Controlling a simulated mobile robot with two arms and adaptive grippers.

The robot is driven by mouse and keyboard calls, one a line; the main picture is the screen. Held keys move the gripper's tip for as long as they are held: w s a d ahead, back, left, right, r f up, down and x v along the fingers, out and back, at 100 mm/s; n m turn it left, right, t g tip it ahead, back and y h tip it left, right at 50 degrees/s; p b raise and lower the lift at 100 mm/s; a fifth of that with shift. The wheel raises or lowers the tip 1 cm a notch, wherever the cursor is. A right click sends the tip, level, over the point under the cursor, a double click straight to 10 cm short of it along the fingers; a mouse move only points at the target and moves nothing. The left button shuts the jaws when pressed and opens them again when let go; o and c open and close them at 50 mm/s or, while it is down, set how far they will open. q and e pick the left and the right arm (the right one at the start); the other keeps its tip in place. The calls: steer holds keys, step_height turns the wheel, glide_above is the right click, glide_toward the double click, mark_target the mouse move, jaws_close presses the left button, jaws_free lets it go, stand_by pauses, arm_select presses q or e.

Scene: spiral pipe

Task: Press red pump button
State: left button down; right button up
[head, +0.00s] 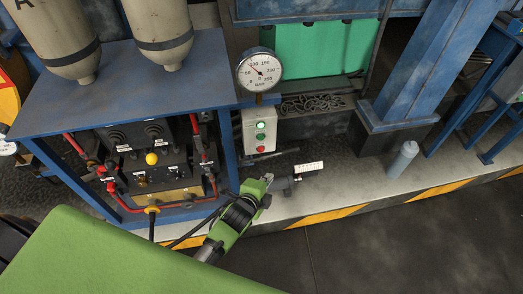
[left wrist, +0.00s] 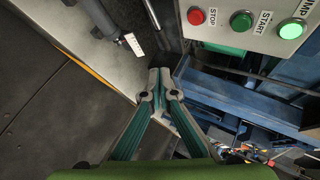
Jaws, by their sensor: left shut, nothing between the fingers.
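A pale control box (head: 259,130) stands under the round gauge in the head view, with a red button (head: 262,149) at its bottom, a green button above it and a light on top. In the left wrist view the box (left wrist: 262,32) is at the upper right, with the red STOP button (left wrist: 196,16), the green START button (left wrist: 241,21) and a bright green lamp (left wrist: 291,29). My left gripper (head: 267,179) is below the box, shut and empty. Its closed fingertips (left wrist: 159,73) sit below the red button in the wrist view and appear apart from it. My right gripper is not in view.
A pressure gauge (head: 260,71) stands above the box. A dark pipe end with a white label (head: 309,167) lies right of my gripper. A blue frame with cables and tanks (head: 130,80) stands left, and a grey bottle (head: 403,160) stands on the ledge. The floor at lower right is clear.

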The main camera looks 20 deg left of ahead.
mark_target(261, 150)
arm_select(q)
steer(key=w+a+b, duration=0.2)
steer(key=w+a, duration=0.2)
steer(key=w, duration=0.3)
steer(key=shift+w+a, duration=0.15)
steer(key=shift+w, duration=0.05)
stand_by(0.5)
stand_by(0.9)
steer(key=shift+w+a, duration=0.25)
steer(key=shift+w, duration=0.1)
steer(key=shift+w+a, duration=0.2)
steer(key=shift+w, duration=0.15)
stand_by(0.8)
steer(key=shift+r, duration=0.1)
steer(key=shift+s+d+p, duration=0.4)
steer(key=shift+s+p, duration=0.05)
steer(key=shift+s, duration=0.3)
